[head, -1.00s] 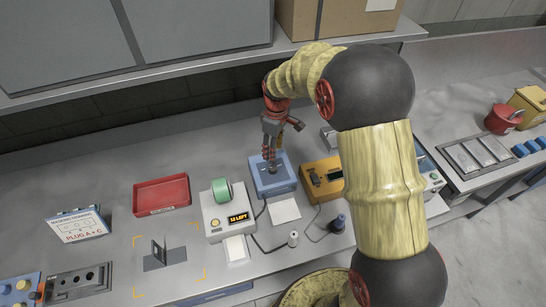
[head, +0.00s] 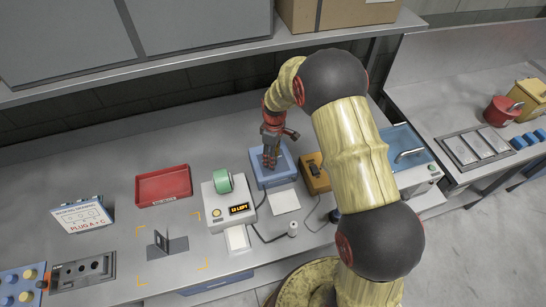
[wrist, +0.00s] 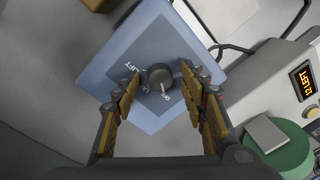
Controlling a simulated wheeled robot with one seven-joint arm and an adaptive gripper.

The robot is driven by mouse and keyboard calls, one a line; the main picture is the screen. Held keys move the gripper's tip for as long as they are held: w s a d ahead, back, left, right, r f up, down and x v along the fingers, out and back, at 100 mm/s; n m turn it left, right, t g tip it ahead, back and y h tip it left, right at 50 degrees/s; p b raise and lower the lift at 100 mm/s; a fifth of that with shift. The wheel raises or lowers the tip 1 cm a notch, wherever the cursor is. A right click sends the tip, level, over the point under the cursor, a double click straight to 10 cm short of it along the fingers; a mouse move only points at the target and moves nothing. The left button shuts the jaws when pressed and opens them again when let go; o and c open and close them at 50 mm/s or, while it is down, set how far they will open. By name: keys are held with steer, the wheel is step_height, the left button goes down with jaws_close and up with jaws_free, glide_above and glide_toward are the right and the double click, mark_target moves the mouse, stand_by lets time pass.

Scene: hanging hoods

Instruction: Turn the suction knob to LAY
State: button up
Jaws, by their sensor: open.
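The suction knob (wrist: 160,76) is a small dark round knob on top of a blue box (wrist: 205,45). The box also shows in the head view (head: 287,181). In the wrist view, LIFT is printed left of the knob and OFF just below it. A pale mark at the knob's lower edge lies toward OFF. My gripper (wrist: 161,82) is open, with one finger on each side of the knob and gaps showing. In the head view my gripper (head: 270,159) is over the box and hides the knob.
A white unit with a green roll (head: 223,181) and a lit display stands left of the blue box. A yellow box (head: 313,172) stands close on its right. A red tray (head: 164,185) lies farther left. A shelf (head: 180,70) runs above the bench.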

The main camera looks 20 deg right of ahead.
steer(key=c, duration=0.3)
steer(key=c, duration=0.8)
jaws_close()
steer(key=shift+m, duration=0.3)
steer(key=m, duration=0.5)
steer(key=shift+m, duration=0.3)
steer(key=m, duration=0.5)
steer(key=shift+m+t, duration=0.3)
steer(key=o, duration=1.1)
jaws_free()
